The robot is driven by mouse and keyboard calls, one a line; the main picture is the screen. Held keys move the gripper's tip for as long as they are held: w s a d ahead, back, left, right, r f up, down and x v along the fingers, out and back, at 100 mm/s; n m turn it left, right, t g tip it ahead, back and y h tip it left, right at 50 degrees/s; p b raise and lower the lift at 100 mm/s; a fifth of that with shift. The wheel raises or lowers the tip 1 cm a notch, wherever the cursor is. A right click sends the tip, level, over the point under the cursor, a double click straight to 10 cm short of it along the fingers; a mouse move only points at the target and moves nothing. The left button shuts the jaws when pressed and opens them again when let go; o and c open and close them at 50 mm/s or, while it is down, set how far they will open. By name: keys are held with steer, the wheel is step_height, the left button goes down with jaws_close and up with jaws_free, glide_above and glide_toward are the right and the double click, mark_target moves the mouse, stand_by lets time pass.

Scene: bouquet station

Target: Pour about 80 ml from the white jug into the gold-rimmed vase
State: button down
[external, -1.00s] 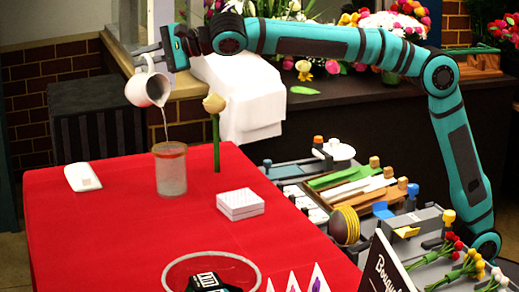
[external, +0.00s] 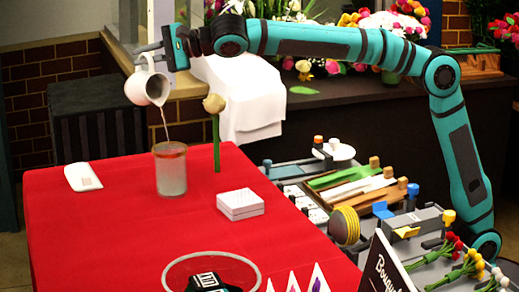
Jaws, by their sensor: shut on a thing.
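The white jug (external: 139,88) is tilted in the air, its mouth facing down to the right. My gripper (external: 147,55) is shut on the jug at its upper side. A thin stream of water (external: 164,124) runs from the jug's lip down into the gold-rimmed vase (external: 171,174). The vase is a clear glass cylinder standing upright on the red table, directly below the stream. Its lower part looks cloudy with liquid, but the exact level is hard to tell.
A pale rose (external: 214,105) on a green stem stands just right of the vase. A white folded card (external: 83,177) lies to the left, and a white box (external: 240,204) to the right. A glass-like ring (external: 170,264) with a dark device is at the front of the red table (external: 110,235).

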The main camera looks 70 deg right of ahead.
steer(key=shift+w+d+f+m+g, duration=0.2)
steer(key=shift+w+d, duration=0.05)
steer(key=shift+w, duration=0.3)
steer(key=shift+w+d+f+m+g, duration=0.15)
steer(key=shift+w+d+m+g, duration=0.1)
steer(key=shift+w, duration=0.25)
steer(key=shift+w+d+f+m+g+b, duration=0.25)
steer(key=shift+w+f+m+g+b, duration=0.15)
steer(key=shift+w+f+g+b, duration=0.15)
steer(key=shift+w+d+f+m+g+b, duration=0.25)
steer(key=shift+w+f+m+g+b, duration=0.15)
steer(key=shift+f+g, duration=0.25)
steer(key=shift+w+d+f+m+g, duration=0.1)
steer(key=shift+w+f+m+g, duration=0.05)
steer(key=shift+f+m+g, duration=0.15)
steer(key=shift+w+f+m+g, duration=0.1)
steer(key=shift+f+g, duration=0.05)
steer(key=shift+f, duration=0.25)
steer(key=shift+y, duration=0.3)
